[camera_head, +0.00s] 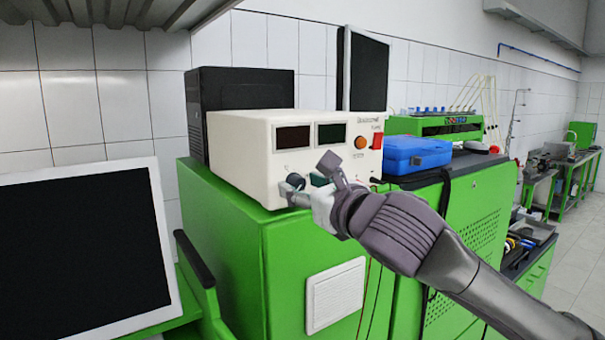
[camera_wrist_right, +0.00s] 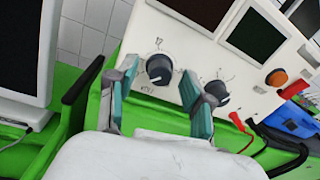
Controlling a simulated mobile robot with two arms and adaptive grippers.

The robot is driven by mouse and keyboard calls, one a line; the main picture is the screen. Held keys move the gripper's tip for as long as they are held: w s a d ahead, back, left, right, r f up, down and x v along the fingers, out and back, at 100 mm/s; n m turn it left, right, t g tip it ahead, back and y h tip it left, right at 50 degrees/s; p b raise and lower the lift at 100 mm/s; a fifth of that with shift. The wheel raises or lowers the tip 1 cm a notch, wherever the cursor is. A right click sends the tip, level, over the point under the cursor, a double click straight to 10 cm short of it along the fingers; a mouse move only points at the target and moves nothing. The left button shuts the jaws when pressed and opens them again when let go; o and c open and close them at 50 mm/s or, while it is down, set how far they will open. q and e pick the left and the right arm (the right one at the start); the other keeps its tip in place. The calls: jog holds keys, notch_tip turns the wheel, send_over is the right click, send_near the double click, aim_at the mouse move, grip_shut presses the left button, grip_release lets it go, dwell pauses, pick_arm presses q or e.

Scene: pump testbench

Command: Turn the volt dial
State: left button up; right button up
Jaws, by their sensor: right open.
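The power supply (camera_head: 245,150) is a cream box with two dark displays, standing on a green cabinet. Its left black dial (camera_wrist_right: 160,69), with lettering below it that seems to read VOLT, shows between my right gripper's fingers in the right wrist view. This dial also shows in the head view (camera_head: 295,181). A second black dial (camera_wrist_right: 216,92) lies just right of the right finger. My right gripper (camera_wrist_right: 157,84) is open, its fingers either side of the left dial; contact cannot be told. In the head view the right gripper (camera_head: 312,180) partly hides the panel's lower part. My left gripper is out of view.
An orange button (camera_head: 360,142) and a red switch (camera_head: 377,140) sit on the panel's right. A red plug (camera_wrist_right: 237,122) and cables hang near the second dial. A blue case (camera_head: 415,155) stands to the right, a monitor (camera_head: 85,255) at the left.

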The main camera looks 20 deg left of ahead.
jog(key=shift+w+a, duration=0.2)
jog(key=shift+a, duration=0.05)
grip_shut()
